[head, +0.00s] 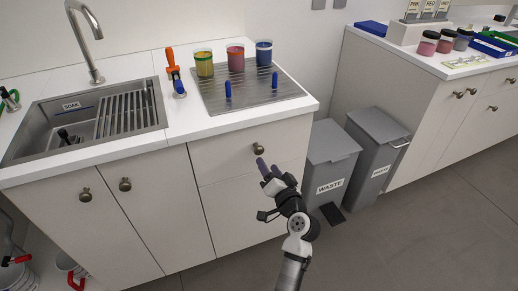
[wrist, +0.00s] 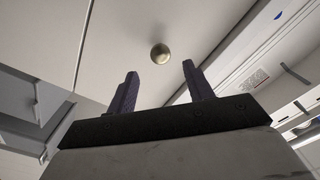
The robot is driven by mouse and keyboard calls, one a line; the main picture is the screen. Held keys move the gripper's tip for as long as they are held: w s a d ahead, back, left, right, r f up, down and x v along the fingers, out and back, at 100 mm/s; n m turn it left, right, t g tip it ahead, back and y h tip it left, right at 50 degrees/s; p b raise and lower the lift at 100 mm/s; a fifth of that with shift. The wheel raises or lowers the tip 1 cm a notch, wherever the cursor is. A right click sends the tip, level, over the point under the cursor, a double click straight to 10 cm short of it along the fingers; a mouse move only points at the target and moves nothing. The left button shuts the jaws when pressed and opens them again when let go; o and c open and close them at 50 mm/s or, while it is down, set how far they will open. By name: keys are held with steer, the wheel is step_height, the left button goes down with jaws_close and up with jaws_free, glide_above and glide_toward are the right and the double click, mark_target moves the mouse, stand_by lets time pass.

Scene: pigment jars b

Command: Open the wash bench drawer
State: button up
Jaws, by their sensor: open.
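The wash bench drawer (head: 220,160) is the upper right front of the white bench, and it looks closed. Its round brass knob (head: 258,149) sits near the middle of the front; it also shows in the wrist view (wrist: 160,53). My gripper (head: 267,168) is just in front of the drawer, a little below and to the right of the knob in the head view. In the wrist view my gripper (wrist: 160,80) has its two dark purple fingers spread apart, with the knob ahead of the gap. The fingers look clear of the knob.
Grey waste bins (head: 330,162) stand right of the bench. Jars (head: 236,57) and blue-handled tools stand on the metal drain plate (head: 207,99) above the drawer. A sink (head: 35,128) is at left. A second bench (head: 420,100) stands at right. Grey floor (head: 400,235) is open in front.

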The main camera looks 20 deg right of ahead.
mark_target(260, 153)
steer(key=w+p, duration=0.1)
steer(key=w, duration=0.7)
steer(key=shift+w+a, duration=0.15)
jaws_close()
